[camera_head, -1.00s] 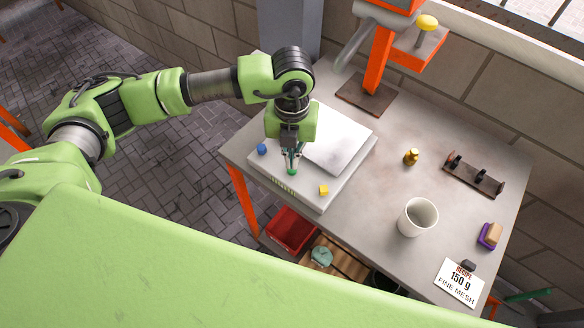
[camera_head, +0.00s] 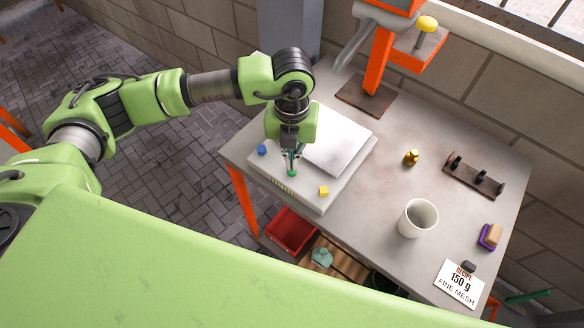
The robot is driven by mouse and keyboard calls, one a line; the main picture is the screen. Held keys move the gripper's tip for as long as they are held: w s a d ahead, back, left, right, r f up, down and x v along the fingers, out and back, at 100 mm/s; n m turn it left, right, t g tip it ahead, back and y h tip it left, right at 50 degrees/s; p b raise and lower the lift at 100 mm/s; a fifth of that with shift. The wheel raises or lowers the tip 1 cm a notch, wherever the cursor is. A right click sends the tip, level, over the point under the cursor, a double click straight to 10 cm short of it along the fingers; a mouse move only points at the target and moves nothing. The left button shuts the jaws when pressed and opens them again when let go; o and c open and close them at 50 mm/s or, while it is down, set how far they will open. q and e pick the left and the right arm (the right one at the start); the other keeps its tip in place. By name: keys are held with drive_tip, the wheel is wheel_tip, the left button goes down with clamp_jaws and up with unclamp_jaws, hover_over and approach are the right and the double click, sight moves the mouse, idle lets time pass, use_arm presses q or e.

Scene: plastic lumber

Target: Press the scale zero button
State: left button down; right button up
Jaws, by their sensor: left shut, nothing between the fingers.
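The scale (camera_head: 318,198) is a light grey box with a metal weighing plate (camera_head: 338,142), at the left part of the table. Its front strip has a blue button (camera_head: 262,150), a green button (camera_head: 292,173) and a yellow button (camera_head: 323,190). I cannot read which one is the zero button. My left gripper (camera_head: 291,166) points down, shut and empty, with its fingertips right at the green button. I cannot tell whether they touch or press it. The weighing plate is empty where it shows; the gripper hides its left corner. My right gripper is not in view.
A white cup (camera_head: 418,217), a brass weight (camera_head: 411,158), a dark rack (camera_head: 473,175), a purple-and-tan block (camera_head: 490,236) and a recipe card (camera_head: 459,283) stand on the table (camera_head: 375,215). An orange stand (camera_head: 380,62) with a yellow knob is behind. A red bin (camera_head: 291,232) is below.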

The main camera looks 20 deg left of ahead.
use_arm(q)
drive_tip(key=shift+f, duration=0.15)
drive_tip(key=shift+f+b, duration=1.05)
drive_tip(key=shift+b, duration=0.1)
drive_tip(key=shift+r, duration=0.1)
drive_tip(key=shift+r+p, duration=1.05)
drive_tip(key=shift+r, duration=0.95)
